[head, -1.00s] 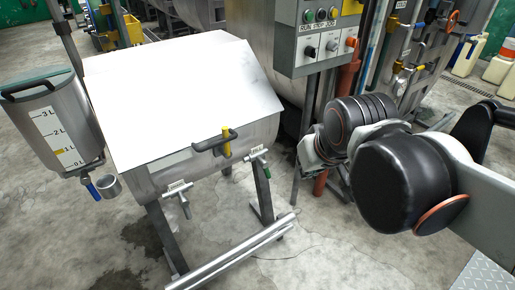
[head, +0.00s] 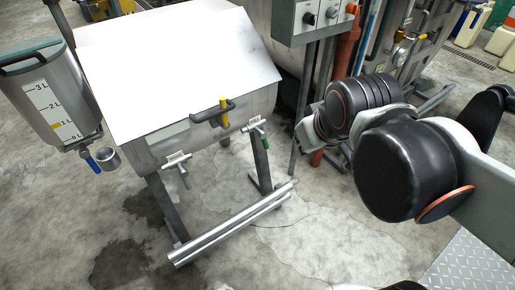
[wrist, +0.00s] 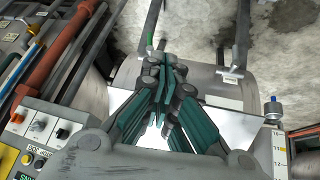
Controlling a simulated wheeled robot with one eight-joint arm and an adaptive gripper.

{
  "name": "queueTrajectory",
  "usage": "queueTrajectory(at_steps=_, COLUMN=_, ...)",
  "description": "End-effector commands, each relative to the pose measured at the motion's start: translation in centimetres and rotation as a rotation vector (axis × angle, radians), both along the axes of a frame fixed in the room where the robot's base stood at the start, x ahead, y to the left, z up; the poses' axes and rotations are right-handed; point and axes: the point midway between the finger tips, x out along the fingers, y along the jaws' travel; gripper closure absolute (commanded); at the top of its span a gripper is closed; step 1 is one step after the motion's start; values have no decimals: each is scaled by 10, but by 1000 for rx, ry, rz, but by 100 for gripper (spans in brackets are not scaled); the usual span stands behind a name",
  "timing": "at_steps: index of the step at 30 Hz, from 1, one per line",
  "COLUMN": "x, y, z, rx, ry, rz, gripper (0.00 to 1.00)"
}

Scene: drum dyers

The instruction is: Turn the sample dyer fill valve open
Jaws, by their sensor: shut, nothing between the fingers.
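The sample dyer (head: 205,122) is a steel box on legs with a sloping pale lid. Two small valves with label plates hang on its front. The right one (head: 255,126) has a green handle; the left one (head: 181,168) looks grey. The labels are too small to read, so I cannot tell which is the fill valve. In the wrist view my gripper (wrist: 165,66) is shut and empty, its fingertips overlapping the dyer's front near the green handle (wrist: 150,41). Contact cannot be judged. In the head view the fingers are not distinguishable.
A yellow-marked lid handle (head: 223,112) sticks out in front. A measuring tank (head: 48,107) with a blue-handled tap (head: 92,163) and a cup (head: 108,159) stands left. A control box (head: 312,20) and red pipe (head: 350,50) are behind my arm.

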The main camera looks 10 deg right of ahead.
Motion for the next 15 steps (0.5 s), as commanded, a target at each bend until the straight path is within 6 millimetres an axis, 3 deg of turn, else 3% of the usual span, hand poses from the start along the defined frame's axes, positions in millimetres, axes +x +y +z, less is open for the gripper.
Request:
queueTrajectory(at_steps=8, x=39, y=6, z=12, rx=-132, ry=58, rz=167, gripper=100)
queueTrajectory(at_steps=15, x=95, y=17, z=14, rx=-315, ry=144, rz=409, gripper=100)
